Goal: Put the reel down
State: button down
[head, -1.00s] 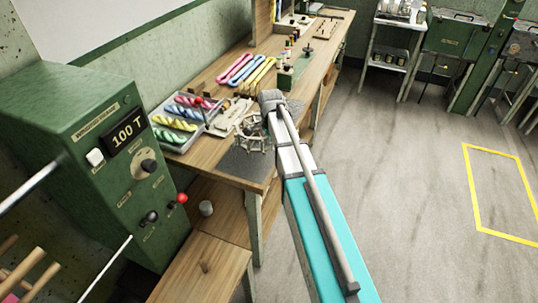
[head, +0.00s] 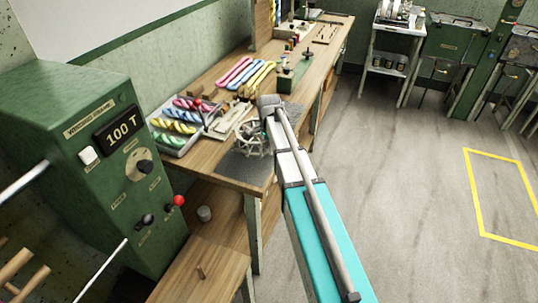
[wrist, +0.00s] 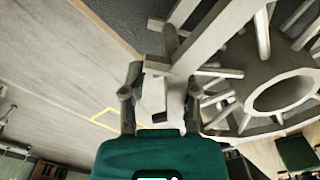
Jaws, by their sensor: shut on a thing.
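The reel (head: 250,138), a pale spoked wheel-like frame, is at the near end of the wooden bench, over or on a dark grey mat (head: 238,169). In the wrist view the reel (wrist: 285,95) fills the right side, with its round hub ring and spokes large. My gripper (wrist: 160,95) is shut on a pale part of the reel between its two dark fingers. In the head view my arm hides the fingers. I cannot tell whether the reel touches the mat.
A grey tray of coloured skeins (head: 177,126) sits left of the mat, with more coloured skeins (head: 245,73) further back. A green machine (head: 95,165) reading 100 T stands at left. The floor to the right is open, with a yellow outline (head: 500,195).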

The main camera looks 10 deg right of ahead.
jog(key=shift+f+b, duration=1)
jog(key=shift+f, duration=0.35)
jog(key=shift+c, duration=1.8)
grip_release()
jog(key=shift+r, duration=0.25)
notch_tip(320, 180, up, 12)
jog(key=p, duration=1.2)
jog(key=shift+s+f, duration=0.1)
jog(key=shift+f, duration=0.1)
